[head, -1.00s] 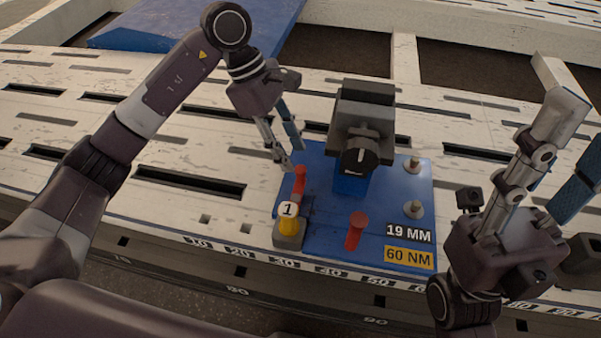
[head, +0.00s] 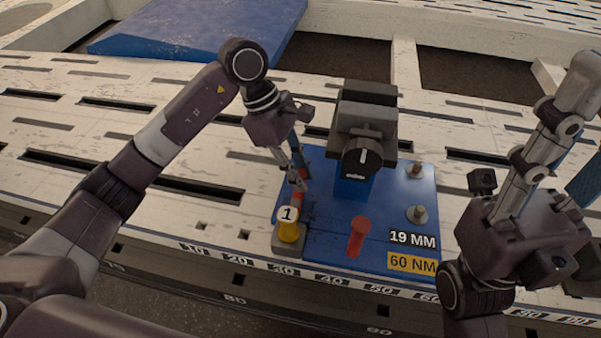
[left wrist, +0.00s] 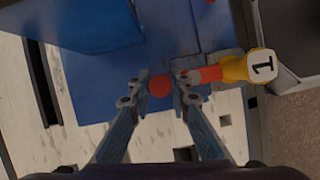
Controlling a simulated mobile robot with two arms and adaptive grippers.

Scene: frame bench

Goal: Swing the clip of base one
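Base one is a blue plate (head: 325,232) on the slotted bench. Its clip has a yellow pivot (head: 289,232) with a white "1" tag at the plate's front-left corner. In the left wrist view a red arm (left wrist: 216,75) runs from the yellow part (left wrist: 236,69) toward a round red knob (left wrist: 160,87). My left gripper (head: 298,180) is at the clip's red end, partly hiding it in the head view. In the left wrist view its fingertips (left wrist: 160,92) straddle the knob closely; contact is unclear. My right gripper (head: 580,130) is open and empty, right of the plate.
A dark vise-like block with a black knob (head: 362,157) stands on the plate's middle, close right of my left gripper. A blue panel (head: 200,25) lies at the back left.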

